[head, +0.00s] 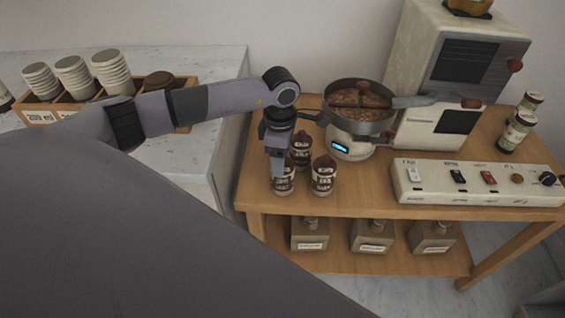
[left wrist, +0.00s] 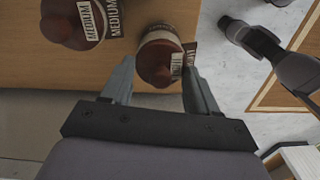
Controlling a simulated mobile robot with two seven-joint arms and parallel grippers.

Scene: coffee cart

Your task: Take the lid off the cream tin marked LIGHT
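Three small cream tins with dark red-brown knobbed lids stand at the left end of the cart: a front-left tin (head: 283,186), a front-right tin (head: 323,178) and a back tin (head: 300,150). My left gripper (head: 277,172) points down over the front-left tin. In the left wrist view my left gripper (left wrist: 158,66) is open, its fingers apart on either side of that tin's lid (left wrist: 153,65). That tin's small label (left wrist: 176,65) is partly covered and hard to read. A neighbouring tin (left wrist: 72,22) there reads MEDIUM. My right gripper is not seen.
A pan of beans (head: 360,98) sits on a white device (head: 350,148) just behind the tins. A grinder-like machine (head: 425,135) and a switch panel (head: 480,180) stand to the right. The wooden cart (head: 258,195) ends just left of the tins.

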